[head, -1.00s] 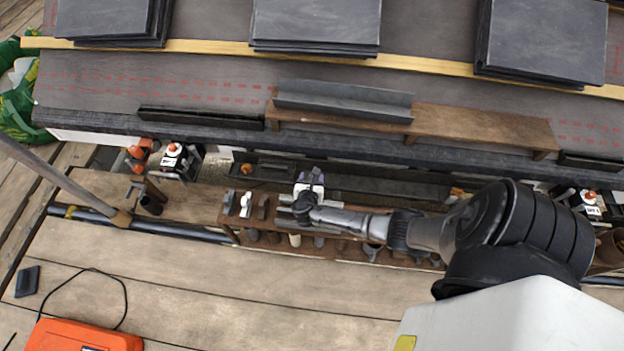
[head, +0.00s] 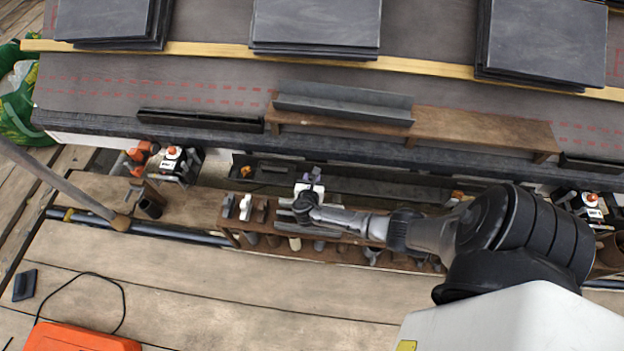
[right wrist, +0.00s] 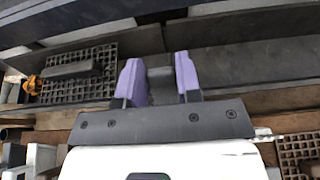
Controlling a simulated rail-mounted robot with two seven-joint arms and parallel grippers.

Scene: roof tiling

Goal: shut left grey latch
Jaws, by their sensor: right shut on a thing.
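My right gripper (head: 311,178) reaches in from the right over the long dark trough below the roof edge. In the right wrist view its two purple fingers (right wrist: 159,80) are shut on a small dark grey block (right wrist: 160,77). Its lower part is hidden by the gripper body, so I cannot tell its full shape or whether it is the left grey latch. A dark grid plate (right wrist: 95,88) with a grey bar (right wrist: 75,70) across it lies to the left of the fingers, apart from them. An orange piece (right wrist: 32,85) sits beside the plate. My left gripper is not in view.
A wooden rack (head: 232,221) with several tools stands in front of the trough. Stacks of slates (head: 316,24) lie on the roof above a yellow batten (head: 210,47). A grey angled channel (head: 343,102) rests on a brown plank. An orange case (head: 80,338) is at lower left.

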